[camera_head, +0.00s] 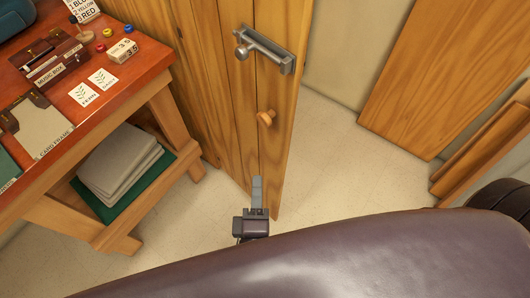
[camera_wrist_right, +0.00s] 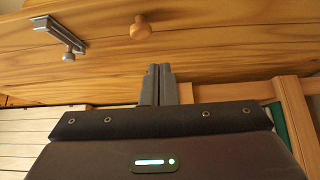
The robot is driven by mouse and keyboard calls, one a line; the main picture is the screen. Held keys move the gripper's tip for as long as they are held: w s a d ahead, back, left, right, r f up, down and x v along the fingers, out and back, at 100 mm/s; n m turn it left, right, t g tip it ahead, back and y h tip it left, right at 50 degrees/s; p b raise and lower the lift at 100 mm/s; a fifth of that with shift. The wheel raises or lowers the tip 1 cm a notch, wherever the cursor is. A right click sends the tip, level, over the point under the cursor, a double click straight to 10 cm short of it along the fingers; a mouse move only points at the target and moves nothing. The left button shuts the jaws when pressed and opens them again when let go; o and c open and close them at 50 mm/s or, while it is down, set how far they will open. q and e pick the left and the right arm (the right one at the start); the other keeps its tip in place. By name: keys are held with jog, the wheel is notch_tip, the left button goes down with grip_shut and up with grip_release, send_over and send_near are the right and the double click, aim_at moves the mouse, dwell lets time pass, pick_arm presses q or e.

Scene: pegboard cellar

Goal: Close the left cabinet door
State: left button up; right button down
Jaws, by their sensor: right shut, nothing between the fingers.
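The wooden cabinet door (camera_head: 265,155) stands open in the middle of the head view, seen steeply from above. It bears a grey metal latch (camera_head: 264,50) near its top and a round wooden knob (camera_head: 266,118) below it. In the right wrist view the door (camera_wrist_right: 220,60) spans the upper part, with the knob (camera_wrist_right: 138,28) and the latch (camera_wrist_right: 60,36). My right gripper (camera_head: 257,182) is shut and empty, in front of the door's lower part below the knob. Its fingertips (camera_wrist_right: 158,70) point at the door face; I cannot tell whether they touch. My left gripper is out of view.
A wooden workbench (camera_head: 162,62) with cards and small boxes stands at the left, with grey folded cloths (camera_head: 118,162) on its lower shelf. A wooden panel (camera_head: 430,75) and a wooden frame (camera_head: 490,140) are at the right. Pale floor (camera_head: 350,165) is clear right of the door.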

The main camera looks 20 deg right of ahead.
jog(key=p, duration=0.2)
send_near(273, 121)
jog(key=w, duration=0.5)
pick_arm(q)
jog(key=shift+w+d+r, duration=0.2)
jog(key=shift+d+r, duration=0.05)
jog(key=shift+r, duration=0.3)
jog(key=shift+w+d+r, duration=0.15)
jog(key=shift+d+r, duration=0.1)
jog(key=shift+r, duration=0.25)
pick_arm(e)
jog(key=shift+w+d, duration=0.35)
jog(key=shift+d, duration=0.45)
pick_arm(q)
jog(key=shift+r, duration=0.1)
pick_arm(e)
jog(key=shift+d, duration=0.1)
